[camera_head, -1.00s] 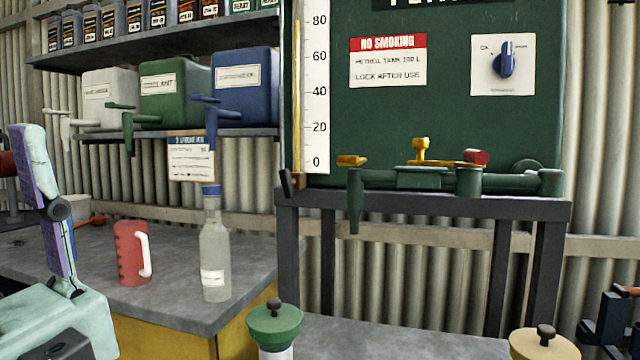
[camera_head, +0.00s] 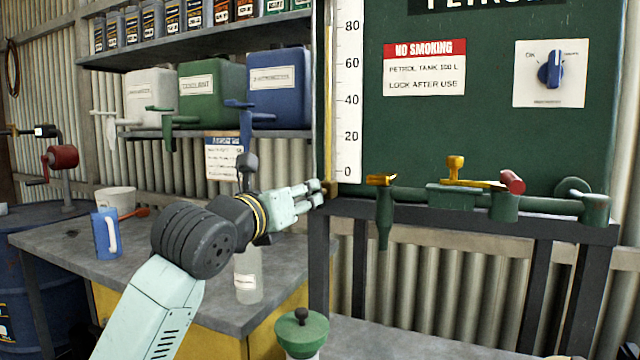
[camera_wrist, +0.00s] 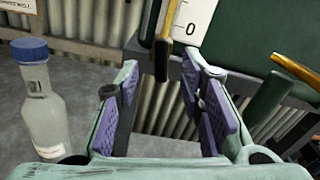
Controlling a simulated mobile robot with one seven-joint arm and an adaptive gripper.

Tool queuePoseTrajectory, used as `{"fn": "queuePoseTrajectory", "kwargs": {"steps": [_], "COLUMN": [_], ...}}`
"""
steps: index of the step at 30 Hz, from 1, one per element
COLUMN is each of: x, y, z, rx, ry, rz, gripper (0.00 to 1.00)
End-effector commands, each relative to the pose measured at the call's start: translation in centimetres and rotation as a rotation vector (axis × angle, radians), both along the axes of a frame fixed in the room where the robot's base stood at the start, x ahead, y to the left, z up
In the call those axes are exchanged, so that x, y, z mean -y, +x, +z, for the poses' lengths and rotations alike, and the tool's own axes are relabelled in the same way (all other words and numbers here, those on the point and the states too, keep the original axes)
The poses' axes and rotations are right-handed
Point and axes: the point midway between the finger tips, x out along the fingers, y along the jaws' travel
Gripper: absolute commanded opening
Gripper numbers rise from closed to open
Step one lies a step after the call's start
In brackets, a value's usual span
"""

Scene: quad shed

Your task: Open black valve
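The black valve lever (camera_wrist: 162,62) hangs at the foot of the petrol tank's sight gauge, below the yellow tube (camera_wrist: 168,20), in the wrist view. My gripper (camera_wrist: 160,75) is open, its purple-padded fingers on either side of the lever's line, with a visible gap to each side. I cannot tell how deep the lever sits between them. In the head view my gripper (camera_head: 318,192) is at the gauge's lower end, and its fingers cover most of the lever. The green petrol tank (camera_head: 480,140) stands behind on a dark stand.
A glass bottle (camera_head: 248,280), also left in the wrist view (camera_wrist: 40,105), stands on the workbench (camera_head: 60,245) below my arm. A blue jug (camera_head: 105,235) stands left. A green tap (camera_head: 384,215) and yellow handle (camera_head: 470,182) are right of my gripper. A green-lidded container (camera_head: 302,332) stands in front.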

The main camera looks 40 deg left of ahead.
Motion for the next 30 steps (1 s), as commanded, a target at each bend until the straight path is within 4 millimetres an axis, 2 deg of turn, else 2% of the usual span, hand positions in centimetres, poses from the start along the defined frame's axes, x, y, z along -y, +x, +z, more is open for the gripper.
{"fn": "queuePoseTrajectory", "kwargs": {"steps": [1, 6, 12, 23, 30], "x": [-0.2, -0.9, -1.4, -1.6, -1.6], "y": [1.1, 4.2, 6.4, 7.0, 7.0], "z": [0.3, 0.3, 0.2, 0.1, 0.1], "rx": [-0.002, 0.0, 0.001, 0.003, 0.003], "ry": [-0.002, 0.0, 0.0, 0.002, 0.002], "rz": [-0.003, -0.003, -0.003, -0.003, -0.003], "gripper": [0.35, 0.35, 0.35, 0.35, 0.2]}}
